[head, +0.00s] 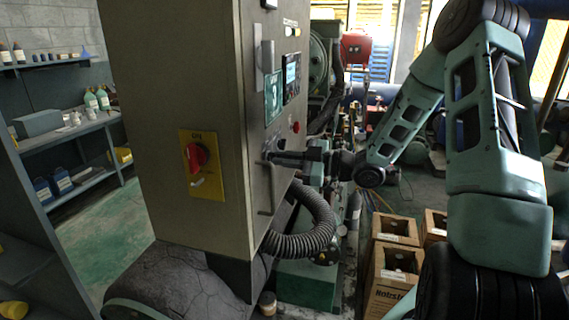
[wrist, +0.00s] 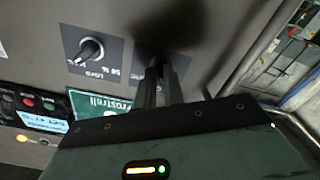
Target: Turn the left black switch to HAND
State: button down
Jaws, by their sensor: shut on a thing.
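The control cabinet's front face shows edge-on in the head view, with my gripper (head: 272,157) reaching it from the right. In the wrist view the panel appears upside down. There my gripper (wrist: 157,68) is shut on the left black switch (wrist: 157,62), its fingers on either side of the knob. The fingers and their shadow hide most of this knob and its labels, so I cannot read its position. The other black switch (wrist: 90,49), with a white pointer line on its knob, sits free on a dark plate to the picture's left.
A green Frostrell sign (wrist: 100,102) and a lit display (wrist: 42,118) are near my gripper. A red rotary switch on a yellow plate (head: 205,193) is on the cabinet's side. A thick corrugated hose (head: 305,238) bends below my gripper. Cardboard boxes (head: 394,262) stand on the floor.

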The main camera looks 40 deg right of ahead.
jog(key=shift+r+n+b, duration=0.15)
jog(key=shift+n+b, duration=0.25)
jog(key=shift+n, duration=0.1)
jog(key=shift+n+b, duration=0.6)
jog(key=shift+b, duration=0.3)
jog(key=c, duration=1.6)
grip_release()
jog(key=shift+d, duration=0.1)
jog(key=p+v, duration=0.1)
jog(key=v, duration=0.8)
